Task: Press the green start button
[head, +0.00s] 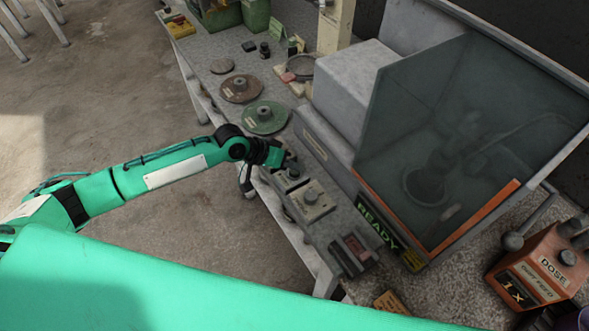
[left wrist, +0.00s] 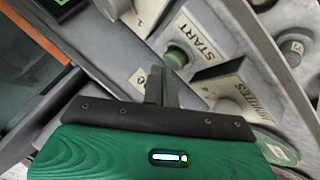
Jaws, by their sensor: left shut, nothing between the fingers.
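The green start button (left wrist: 177,57) shows in the left wrist view as a round knob beside a white START label (left wrist: 201,36) on a grey panel. My left gripper (left wrist: 157,75) is shut and empty, its dark fingers just below and left of the button in that view, apart from it in the picture. The height of the fingertips over the panel is unclear. In the head view my left gripper (head: 284,160) is over the far end of the control panel (head: 325,225), where the button is hard to make out. My right gripper is not in view.
A MINUTES block (left wrist: 241,89) stands beside the button. A machine with a tinted guard (head: 470,130) and a READY sign (head: 377,222) rises right of the panel. Green (head: 265,118) and brown (head: 241,88) discs lie beyond my gripper. An orange DOSE box (head: 540,270) stands at right.

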